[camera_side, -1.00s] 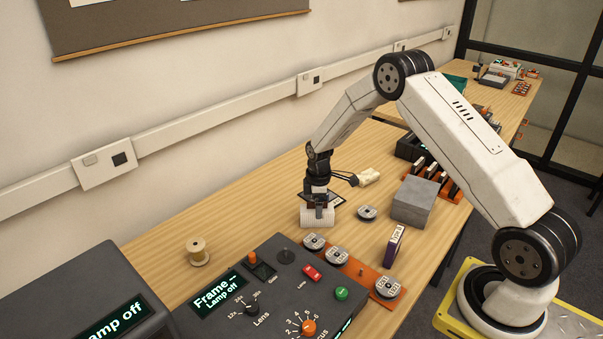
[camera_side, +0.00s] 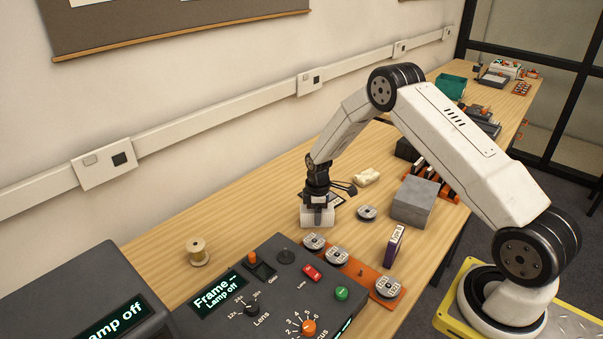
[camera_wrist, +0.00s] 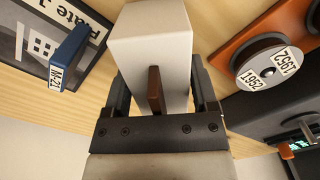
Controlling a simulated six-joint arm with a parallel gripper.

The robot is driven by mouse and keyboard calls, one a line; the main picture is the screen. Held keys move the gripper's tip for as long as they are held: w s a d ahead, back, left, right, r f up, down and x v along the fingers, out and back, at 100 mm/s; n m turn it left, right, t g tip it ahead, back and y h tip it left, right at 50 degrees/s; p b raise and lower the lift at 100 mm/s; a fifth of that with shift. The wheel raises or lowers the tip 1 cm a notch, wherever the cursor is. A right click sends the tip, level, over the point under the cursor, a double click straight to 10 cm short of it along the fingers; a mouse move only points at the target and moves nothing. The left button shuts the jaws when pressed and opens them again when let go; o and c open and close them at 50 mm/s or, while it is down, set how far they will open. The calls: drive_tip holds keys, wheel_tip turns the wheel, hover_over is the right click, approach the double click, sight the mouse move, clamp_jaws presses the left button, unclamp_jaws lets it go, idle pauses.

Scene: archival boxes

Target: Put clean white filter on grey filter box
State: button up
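A white block (camera_side: 318,216), which looks like the white filter, stands on the wooden table under my gripper (camera_side: 317,200). In the wrist view the white block (camera_wrist: 150,40) fills the space between the fingers of my gripper (camera_wrist: 162,92), with a brown tab (camera_wrist: 155,90) on its near side. The fingers lie along both sides of it; whether they press on it I cannot tell. A plain grey box (camera_side: 414,203), likely the grey filter box, sits to the right with a bare top.
A cream block (camera_side: 367,177) and a dark plate (camera_side: 338,197) lie behind. An orange rack (camera_side: 365,275) with reels and a control panel (camera_side: 270,300) stand in front. Left table is mostly clear.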

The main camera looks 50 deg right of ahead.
clamp_jaws()
drive_tip(key=shift+r, duration=0.2)
drive_tip(key=shift+r, duration=0.95)
drive_tip(key=s+a+r, duration=0.3)
drive_tip(key=s+r, duration=0.7)
drive_tip(key=s, duration=0.3)
drive_tip(key=shift+s+a+r, duration=0.2)
drive_tip(key=shift+s+r, duration=0.1)
drive_tip(key=shift+r, duration=0.05)
